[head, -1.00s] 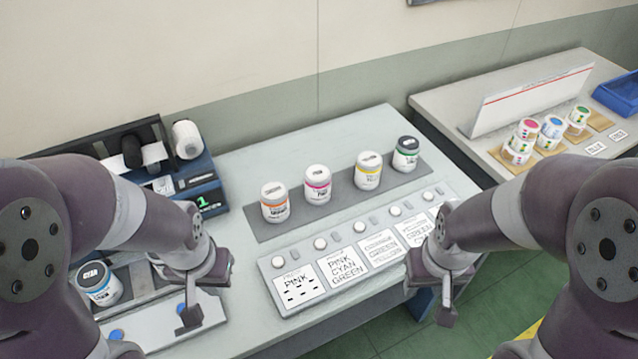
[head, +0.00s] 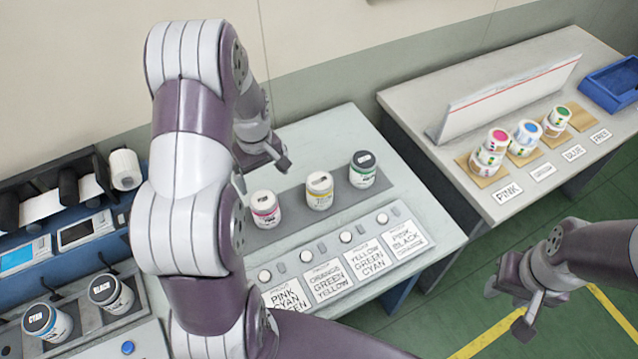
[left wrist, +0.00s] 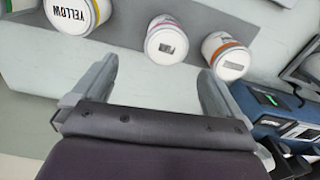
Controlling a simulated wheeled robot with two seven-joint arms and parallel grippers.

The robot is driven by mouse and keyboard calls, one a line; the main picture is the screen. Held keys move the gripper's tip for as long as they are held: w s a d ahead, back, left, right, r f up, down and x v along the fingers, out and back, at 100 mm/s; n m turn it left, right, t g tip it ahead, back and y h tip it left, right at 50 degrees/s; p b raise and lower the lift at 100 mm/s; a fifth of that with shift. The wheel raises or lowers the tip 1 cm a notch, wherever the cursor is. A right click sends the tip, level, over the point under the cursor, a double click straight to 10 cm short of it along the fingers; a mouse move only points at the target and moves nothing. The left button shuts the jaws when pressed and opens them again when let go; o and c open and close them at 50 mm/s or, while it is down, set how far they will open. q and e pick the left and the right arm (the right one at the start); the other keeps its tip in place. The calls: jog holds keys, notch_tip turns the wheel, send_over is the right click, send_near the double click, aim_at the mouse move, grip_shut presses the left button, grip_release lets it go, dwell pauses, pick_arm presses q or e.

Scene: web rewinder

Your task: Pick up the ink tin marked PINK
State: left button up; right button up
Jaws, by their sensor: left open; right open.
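The pink-banded ink tin (head: 264,209) stands upright on the grey strip (head: 287,221) on the table, left of a yellow-banded tin (head: 319,190) and a dark-green-banded tin (head: 363,169). My left gripper (head: 262,173) is open and empty, above and just behind the pink tin. In the left wrist view, the pink tin (left wrist: 166,42) is ahead of the open fingers (left wrist: 158,75), between the YELLOW tin (left wrist: 74,14) and an orange-banded tin (left wrist: 226,57). My left arm hides the orange tin in the head view. My right gripper (head: 508,308) is open and empty above the floor.
A panel of buttons and order cards (head: 329,283) lies in front of the tins. CYAN (head: 46,322) and BLACK (head: 110,291) tins stand at lower left. A second table (head: 423,103) at right carries stacked rolls and a blue tray (head: 612,88).

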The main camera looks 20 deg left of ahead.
aim_at(265, 200)
pick_arm(q)
jog(key=shift+d+f+n, duration=0.15)
jog(key=shift+f+n, duration=0.1)
jog(key=shift+n, duration=0.05)
jog(key=s+f, duration=0.1)
jog(key=f, duration=0.2)
jog(key=s+a+f+p, duration=0.1)
jog(key=shift+s+f, duration=0.35)
jog(key=f, duration=0.1)
jog(key=w+f, duration=0.1)
jog(key=f+p, duration=0.1)
jog(key=shift+w+d+f, duration=0.2)
jog(key=shift+w+f, duration=0.15)
jog(key=f, duration=0.2)
jog(key=shift+a+f+p, duration=0.2)
jog(key=shift+f+p, duration=0.1)
jog(key=shift+f, duration=0.1)
jog(key=shift+a+f, duration=0.1)
jog(key=shift+f, duration=0.2)
jog(key=c, duration=1.4)
pick_arm(e)
jog(key=r, duration=0.1)
jog(key=s+r, duration=0.1)
jog(key=r, duration=0.1)
jog(key=shift+s+a, duration=0.2)
jog(key=shift+a, duration=0.15)
